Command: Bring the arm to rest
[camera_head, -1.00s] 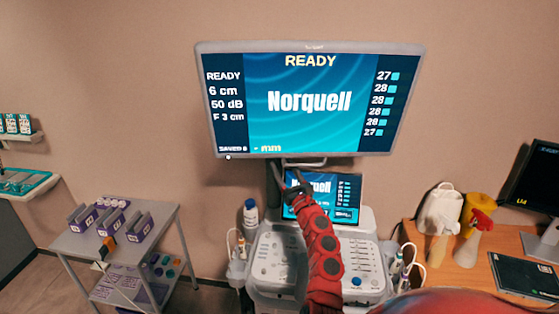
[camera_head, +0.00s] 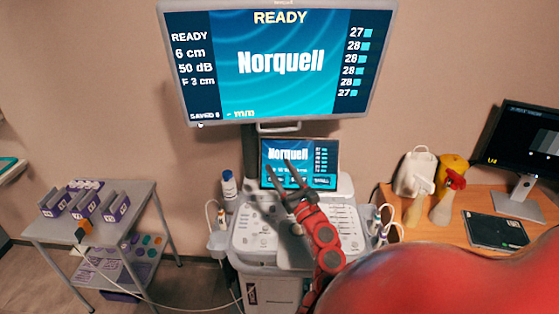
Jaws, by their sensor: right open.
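My right arm, red with dark round joints, comes in from the bottom right. Its gripper (camera_head: 278,177) is open and empty, its two dark fingers apart in front of the ultrasound machine (camera_head: 255,238). In the picture the fingertips overlap the lower edge of the machine's small screen (camera_head: 299,163); I cannot tell whether they touch anything. A large monitor (camera_head: 278,63) above shows "READY" and "Norquell". My left gripper is not in view.
At left stands a grey cart (camera_head: 135,200) with purple holders (camera_head: 84,204) and an orange item (camera_head: 84,229). At right a wooden desk (camera_head: 457,226) bears a white container (camera_head: 414,172), a yellow one (camera_head: 453,167), a black tablet (camera_head: 495,230) and a monitor (camera_head: 527,140). Probes and a bottle (camera_head: 229,186) flank the machine.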

